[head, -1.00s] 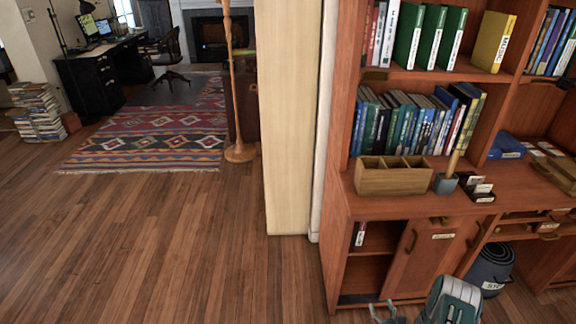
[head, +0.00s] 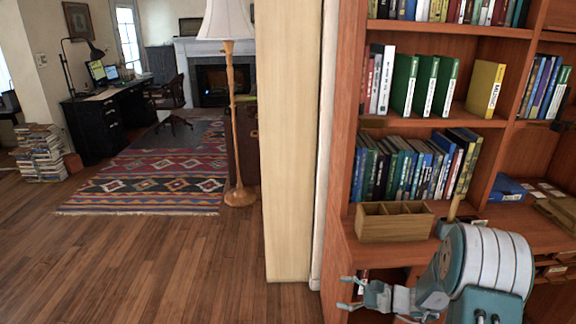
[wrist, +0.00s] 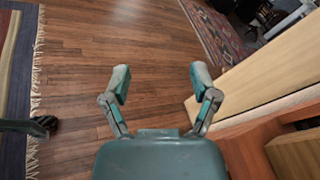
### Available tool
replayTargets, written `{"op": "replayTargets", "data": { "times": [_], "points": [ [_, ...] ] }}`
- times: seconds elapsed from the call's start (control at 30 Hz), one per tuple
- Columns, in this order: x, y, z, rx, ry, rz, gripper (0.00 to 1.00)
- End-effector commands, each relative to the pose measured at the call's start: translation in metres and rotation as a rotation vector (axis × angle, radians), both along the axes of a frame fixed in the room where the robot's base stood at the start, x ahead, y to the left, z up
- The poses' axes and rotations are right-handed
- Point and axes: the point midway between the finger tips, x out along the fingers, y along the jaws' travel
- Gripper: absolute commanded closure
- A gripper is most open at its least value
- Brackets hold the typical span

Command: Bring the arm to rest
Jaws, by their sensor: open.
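My gripper (head: 346,293) shows at the bottom of the head view, in front of the lower part of the wooden bookcase (head: 341,240). Its two fingers point left. In the wrist view my gripper (wrist: 157,78) is open, with its fingers wide apart. Nothing is between the fingers but the wood floor (wrist: 150,45) beyond them. My arm hides part of the bookcase's counter and cupboards.
A pale wall end (head: 290,150) stands just left of the bookcase. A wooden divided box (head: 390,228) sits on the counter near my arm. The wood floor on the left is clear up to a patterned rug (head: 150,180) and a floor lamp (head: 238,150).

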Motion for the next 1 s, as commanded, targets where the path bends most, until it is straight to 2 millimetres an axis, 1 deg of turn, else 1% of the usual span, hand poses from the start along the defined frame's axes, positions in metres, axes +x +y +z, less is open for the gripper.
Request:
{"op": "replayTargets", "data": {
  "times": [0.03,0.2,0.4,0.5,0.63,0.77,1.0],
  "points": [
    [-0.008,0.009,0.017,-0.046,-0.024,0.051,0.23],
    [-0.042,0.031,0.058,-0.216,-0.087,0.214,0.23],
    [-0.087,0.047,0.095,-0.430,-0.176,0.385,0.23],
    [-0.110,0.050,0.111,-0.544,-0.227,0.462,0.23],
    [-0.139,0.051,0.128,-0.695,-0.299,0.551,0.23],
    [-0.167,0.048,0.143,-0.851,-0.375,0.628,0.23],
    [-0.213,0.033,0.167,-1.149,-0.531,0.740,0.23]
  ]
}}
